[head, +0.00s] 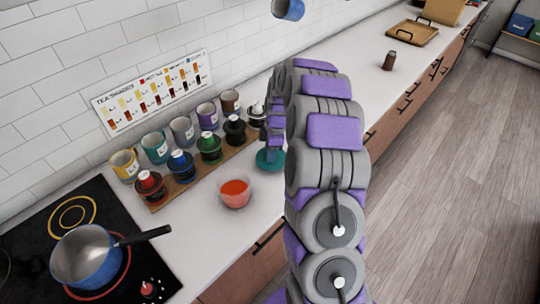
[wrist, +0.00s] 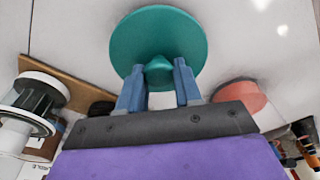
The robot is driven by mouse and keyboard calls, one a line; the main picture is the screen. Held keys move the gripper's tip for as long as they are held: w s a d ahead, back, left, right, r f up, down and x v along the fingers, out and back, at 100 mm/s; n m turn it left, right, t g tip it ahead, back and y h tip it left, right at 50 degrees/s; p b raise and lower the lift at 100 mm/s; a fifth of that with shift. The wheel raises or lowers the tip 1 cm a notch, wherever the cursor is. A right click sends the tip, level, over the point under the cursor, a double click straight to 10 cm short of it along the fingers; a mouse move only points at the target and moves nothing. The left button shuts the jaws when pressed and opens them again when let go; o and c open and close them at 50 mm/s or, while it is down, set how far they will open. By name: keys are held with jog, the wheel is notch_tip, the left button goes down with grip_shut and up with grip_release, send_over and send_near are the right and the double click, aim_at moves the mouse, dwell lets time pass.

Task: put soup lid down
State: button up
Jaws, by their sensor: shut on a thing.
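The teal round soup lid (head: 270,161) is at the end of my arm, just right of the soup bowl and low over the white counter. Whether it touches the counter I cannot tell. In the wrist view the lid (wrist: 160,25) shows its top face and knob. My gripper (wrist: 158,72) is shut on the knob, one blue finger on each side. In the head view my gripper (head: 274,143) is partly hidden by my arm. The pinkish bowl of red soup (head: 235,190) stands uncovered on the counter; its side also shows in the wrist view (wrist: 238,96).
A wooden board (head: 203,167) with several colored-top jars and a row of mugs (head: 182,131) lies behind the bowl. A blue pan (head: 88,257) sits on the black stove at left. A brown shaker (head: 389,61) and a tray (head: 413,33) stand farther along the counter.

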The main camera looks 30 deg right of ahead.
jog(key=shift+d+f, duration=0.15)
jog(key=shift+f, duration=0.8)
jog(key=shift+r, duration=0.1)
jog(key=o, duration=1)
